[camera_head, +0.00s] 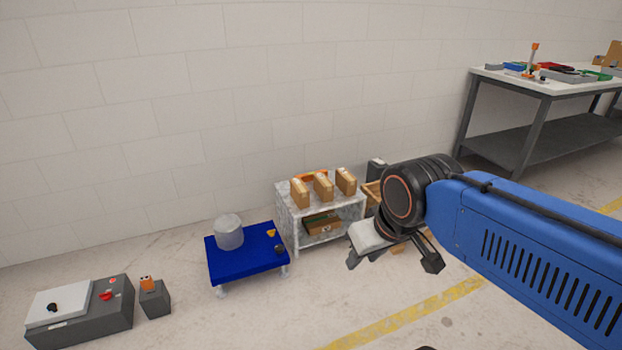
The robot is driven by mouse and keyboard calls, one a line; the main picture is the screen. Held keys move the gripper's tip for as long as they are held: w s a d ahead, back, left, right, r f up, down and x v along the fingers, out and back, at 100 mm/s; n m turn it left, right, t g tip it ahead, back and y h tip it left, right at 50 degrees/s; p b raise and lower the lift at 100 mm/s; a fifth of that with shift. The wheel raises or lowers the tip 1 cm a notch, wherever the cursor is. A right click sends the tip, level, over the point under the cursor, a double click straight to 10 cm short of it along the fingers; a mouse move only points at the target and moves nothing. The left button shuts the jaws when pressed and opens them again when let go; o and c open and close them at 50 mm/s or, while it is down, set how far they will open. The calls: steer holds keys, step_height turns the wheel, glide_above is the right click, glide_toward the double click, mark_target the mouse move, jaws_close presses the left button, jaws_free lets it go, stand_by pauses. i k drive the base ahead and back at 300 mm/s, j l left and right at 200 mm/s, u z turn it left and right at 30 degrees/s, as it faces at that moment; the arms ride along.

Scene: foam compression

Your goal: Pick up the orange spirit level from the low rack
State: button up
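The low rack (283,208) is a small grey-white shelf unit standing against the back wall at the middle. An orange object (312,174), probably the spirit level, lies on its top surface toward the back. It is small in view and partly hidden behind the cardboard boxes (323,187). My gripper (393,266) is in front and to the right of the rack, pointing down, with its fingers spread apart. Nothing shows between the fingers. It is apart from the orange object.
Three upright boxes stand on the rack top, and another box (322,224) sits on its lower shelf. A blue cart (248,265) with a clear bucket (229,233) stands left. A wooden crate (371,194) is partly hidden behind my arm. A workbench (540,87) is far right.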

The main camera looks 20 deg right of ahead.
mark_target(307, 177)
steer(key=i+l+u, duration=0.15)
steer(key=i+l, duration=0.5)
steer(key=i+l+u, duration=0.1)
steer(key=i+l, duration=0.6)
steer(key=i+l+u, duration=0.15)
steer(key=i+l, duration=0.45)
steer(key=l, duration=0.25)
